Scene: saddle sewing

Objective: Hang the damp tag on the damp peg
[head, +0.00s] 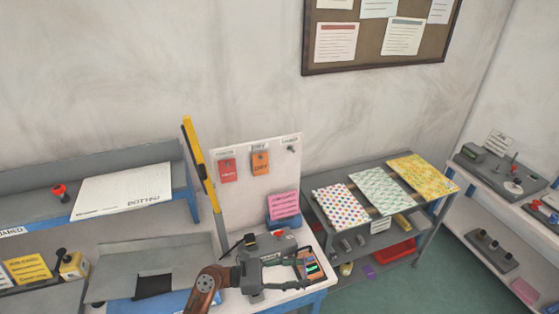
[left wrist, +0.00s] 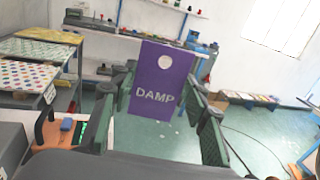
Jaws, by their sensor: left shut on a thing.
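The purple damp tag (left wrist: 158,115), with a hole near its top and "DAMP" in white, stands upright between the fingers of my left gripper (left wrist: 160,120) in the left wrist view. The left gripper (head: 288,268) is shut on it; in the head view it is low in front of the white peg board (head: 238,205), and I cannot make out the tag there. The board carries a red tag (head: 227,170) and an orange "DRY" tag (head: 260,163). A peg at its upper right (head: 291,149) is bare; its small label is unreadable. My right gripper is out of view.
A pink card (head: 284,204) stands in a blue holder below the board. An orange device with a screen (head: 308,265) lies beside the gripper. A yellow bar (head: 200,160) rises left of the board. Patterned sheets (head: 380,190) lie on the rack at right.

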